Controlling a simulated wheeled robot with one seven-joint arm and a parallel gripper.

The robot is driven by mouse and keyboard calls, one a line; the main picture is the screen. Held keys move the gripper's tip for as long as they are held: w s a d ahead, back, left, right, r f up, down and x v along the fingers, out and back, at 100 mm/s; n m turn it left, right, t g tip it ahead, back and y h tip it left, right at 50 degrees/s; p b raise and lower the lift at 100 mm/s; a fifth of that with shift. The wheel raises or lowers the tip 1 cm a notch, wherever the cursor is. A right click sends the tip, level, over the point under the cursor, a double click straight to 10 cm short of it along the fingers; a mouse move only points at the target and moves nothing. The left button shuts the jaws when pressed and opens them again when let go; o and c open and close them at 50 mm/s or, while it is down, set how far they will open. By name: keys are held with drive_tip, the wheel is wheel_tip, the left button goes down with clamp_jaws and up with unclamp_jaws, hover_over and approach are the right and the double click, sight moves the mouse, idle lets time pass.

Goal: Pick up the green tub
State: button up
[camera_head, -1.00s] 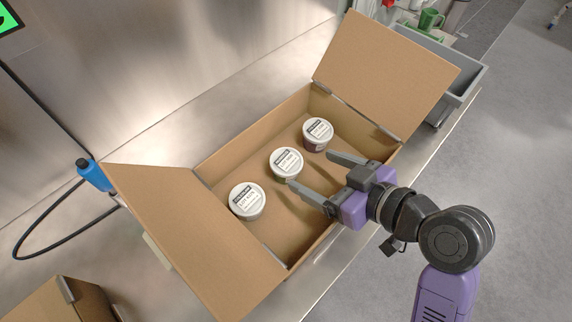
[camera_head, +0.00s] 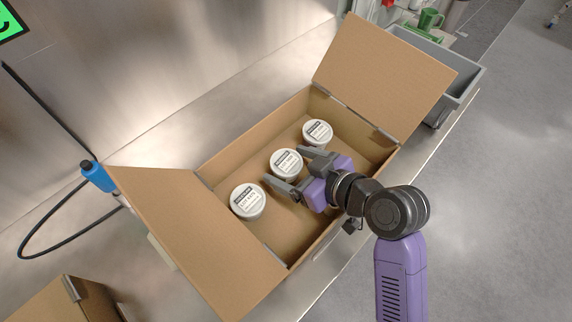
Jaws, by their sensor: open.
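Three round tubs with white labelled lids stand in a row inside an open cardboard box (camera_head: 222,161). The middle tub (camera_head: 287,163) has a side that looks faintly green, though little of it shows. The near tub (camera_head: 247,201) and the far tub (camera_head: 318,132) show mostly their lids, so their side colours are hard to tell. My gripper (camera_head: 284,166) is open and low in the box. Its fingers reach to either side of the middle tub, one on the near side and one on the far side. I cannot tell whether they touch it.
The box flaps stand open at the near left (camera_head: 190,235) and far right (camera_head: 385,75). A grey bin (camera_head: 465,88) is beyond the far flap. A blue bottle (camera_head: 97,176) with a black hose is at the left. Another cardboard box (camera_head: 45,305) is at lower left.

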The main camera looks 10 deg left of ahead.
sight(291, 165)
drive_tip(key=shift+c, duration=0.4)
drive_tip(key=c, duration=1.3)
drive_tip(key=shift+r, duration=0.1)
wheel_tip(291, 165, up, 20)
drive_tip(key=shift+f, duration=0.1)
